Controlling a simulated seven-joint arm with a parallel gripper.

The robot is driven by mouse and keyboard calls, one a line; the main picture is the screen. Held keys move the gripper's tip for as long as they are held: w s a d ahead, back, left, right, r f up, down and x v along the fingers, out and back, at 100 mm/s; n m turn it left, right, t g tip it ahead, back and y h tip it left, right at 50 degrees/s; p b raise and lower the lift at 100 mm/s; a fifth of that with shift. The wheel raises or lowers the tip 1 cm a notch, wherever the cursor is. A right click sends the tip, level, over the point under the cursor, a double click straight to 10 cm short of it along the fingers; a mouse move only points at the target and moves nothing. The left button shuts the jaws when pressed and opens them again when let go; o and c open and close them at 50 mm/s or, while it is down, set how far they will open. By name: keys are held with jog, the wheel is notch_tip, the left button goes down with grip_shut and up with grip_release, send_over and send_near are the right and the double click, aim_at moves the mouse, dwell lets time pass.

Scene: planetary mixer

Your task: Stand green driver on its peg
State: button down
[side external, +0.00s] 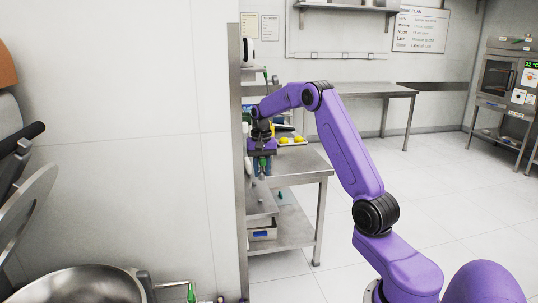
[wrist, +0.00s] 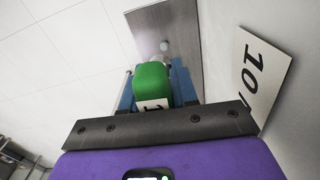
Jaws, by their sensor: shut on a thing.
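My gripper (wrist: 155,88) has its blue fingers shut on the green driver (wrist: 152,82), a rounded green block in the wrist view with a white label reading 1. A pale grey part shows at its far end; its tip is hidden. Just beyond it, a small round light thing (wrist: 165,46) shows against a steel plate (wrist: 185,25); I cannot tell if it is the peg or if the driver touches it.
A white card marked 10 (wrist: 262,75) stands right of the gripper in the wrist view. In the side external view, a tray (side external: 292,143) with yellow things is on the bench behind my gripper. A wall edge (side external: 236,200) borders it on the left. A bin (side external: 262,231) sits lower.

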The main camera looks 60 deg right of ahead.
aim_at(260, 199)
jog(key=shift+w+d+f+n, duration=0.15)
jog(key=shift+w+f, duration=0.1)
jog(key=shift+f, duration=0.3)
jog(key=shift+w+d+f+n, duration=0.2)
jog(key=shift+w+f, duration=0.1)
jog(key=shift+f, duration=0.25)
jog(key=shift+w+d+f+n, duration=0.15)
jog(key=shift+w+f, duration=0.1)
jog(key=shift+f, duration=0.3)
jog(key=shift+f, duration=2.5)
jog(key=shift+f, duration=1)
jog(key=c, duration=0.8)
grip_release()
jog(key=shift+r, duration=0.1)
notch_tip(260, 199, up, 17)
jog(key=shift+r, duration=0.15)
